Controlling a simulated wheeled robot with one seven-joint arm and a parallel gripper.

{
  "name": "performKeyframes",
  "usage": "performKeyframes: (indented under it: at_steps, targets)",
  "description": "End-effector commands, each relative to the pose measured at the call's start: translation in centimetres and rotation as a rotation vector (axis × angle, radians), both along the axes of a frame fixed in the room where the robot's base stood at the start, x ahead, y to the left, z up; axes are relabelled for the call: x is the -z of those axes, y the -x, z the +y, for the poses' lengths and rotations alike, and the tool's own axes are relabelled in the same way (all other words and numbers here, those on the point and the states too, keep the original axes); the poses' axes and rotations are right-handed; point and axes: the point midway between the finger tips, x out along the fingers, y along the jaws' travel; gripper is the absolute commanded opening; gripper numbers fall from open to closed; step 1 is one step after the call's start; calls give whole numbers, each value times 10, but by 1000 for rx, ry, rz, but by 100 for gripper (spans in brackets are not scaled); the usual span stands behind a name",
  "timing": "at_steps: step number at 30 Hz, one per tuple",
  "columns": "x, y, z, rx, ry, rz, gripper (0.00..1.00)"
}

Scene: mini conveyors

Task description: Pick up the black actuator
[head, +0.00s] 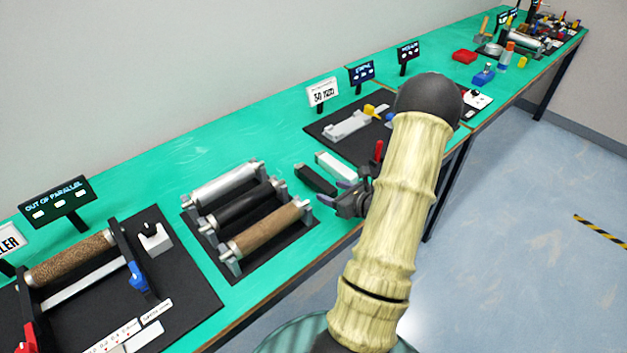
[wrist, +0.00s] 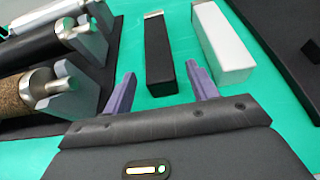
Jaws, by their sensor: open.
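The black actuator looks to be the black rectangular bar (wrist: 159,58) lying on the green table in the wrist view, in front of my gripper and between the lines of its two fingers. It also shows in the head view (head: 314,179), left of my gripper. My gripper (wrist: 164,90) is open and empty, with purple fingers apart. In the head view my gripper (head: 334,194) is low over the table's front part. A white bar (wrist: 222,45) lies just right of the black one, close to my right finger; it shows in the head view (head: 335,167).
A black mat with rollers (head: 252,257) lies left of the bars; roller ends (wrist: 55,85) are near my left finger. Another black mat (head: 322,127) lies beyond the bars. Green table (wrist: 178,20) shows in the narrow gap between the bars.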

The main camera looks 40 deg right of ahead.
Motion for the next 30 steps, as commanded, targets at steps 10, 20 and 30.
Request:
performKeyframes:
  at_steps: [10, 20, 30]
  targets:
    - [12, -43, 3, -4, -1, 0, 58]
    - [15, -48, 3, -1, 0, -1, 58]
    - [15, -48, 3, -1, 0, -1, 48]
